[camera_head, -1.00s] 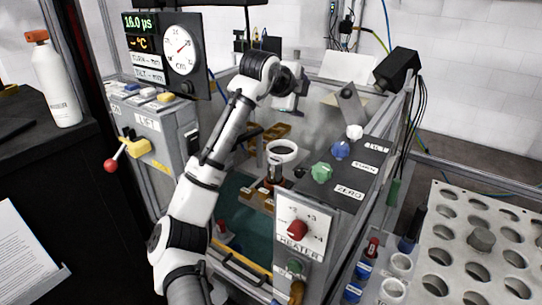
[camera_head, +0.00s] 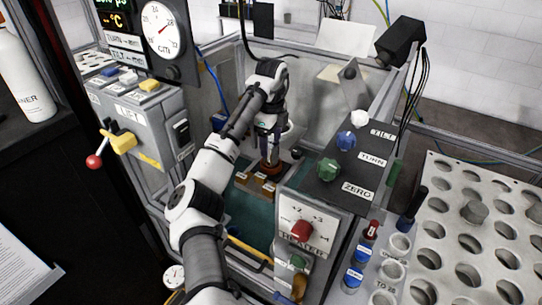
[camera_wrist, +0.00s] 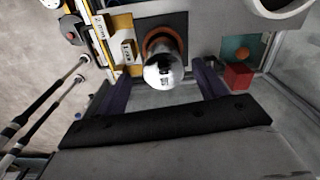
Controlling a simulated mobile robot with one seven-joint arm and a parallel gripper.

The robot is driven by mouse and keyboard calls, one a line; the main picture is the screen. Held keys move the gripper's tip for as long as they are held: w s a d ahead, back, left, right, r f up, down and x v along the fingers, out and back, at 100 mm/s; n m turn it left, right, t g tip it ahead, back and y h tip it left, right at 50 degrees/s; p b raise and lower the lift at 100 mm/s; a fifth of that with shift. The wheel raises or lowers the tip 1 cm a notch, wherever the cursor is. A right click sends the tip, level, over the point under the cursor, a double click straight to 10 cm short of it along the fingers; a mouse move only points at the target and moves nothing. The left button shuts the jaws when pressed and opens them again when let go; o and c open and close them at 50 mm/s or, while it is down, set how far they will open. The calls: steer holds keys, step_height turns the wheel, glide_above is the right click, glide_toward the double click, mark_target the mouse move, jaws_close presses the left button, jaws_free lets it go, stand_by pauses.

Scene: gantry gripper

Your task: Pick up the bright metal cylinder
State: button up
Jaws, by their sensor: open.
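The bright metal cylinder (camera_wrist: 165,72) shows in the wrist view as a shiny rounded end, standing in an orange-rimmed dark holder (camera_wrist: 166,35). My gripper (camera_wrist: 163,80) is open, with one purple finger to the left and one to the right of the cylinder. The cylinder lies between the fingers in the picture, with gaps on both sides. I cannot tell how far the fingertips are from it in depth. In the head view my gripper (camera_head: 269,143) is down inside the frame, above a brown block (camera_head: 257,186), and largely hides the cylinder.
The control panel (camera_head: 345,165) with knobs and the heater box (camera_head: 303,232) stand close on the right. The lift box (camera_head: 140,118) stands on the left. In the wrist view a red cube (camera_wrist: 238,76) lies right of the right finger, and a pale ring (camera_wrist: 282,5) is at the top right.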

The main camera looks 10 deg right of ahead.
mark_target(271, 153)
steer(key=shift+w+d+f+p, duration=0.1)
steer(key=shift+f+p, duration=0.35)
steer(key=shift+f, duration=1)
steer(key=shift+w+f+p, duration=0.1)
steer(key=shift+f+p, duration=0.35)
steer(key=shift+f, duration=0.95)
steer(key=c, duration=1.4)
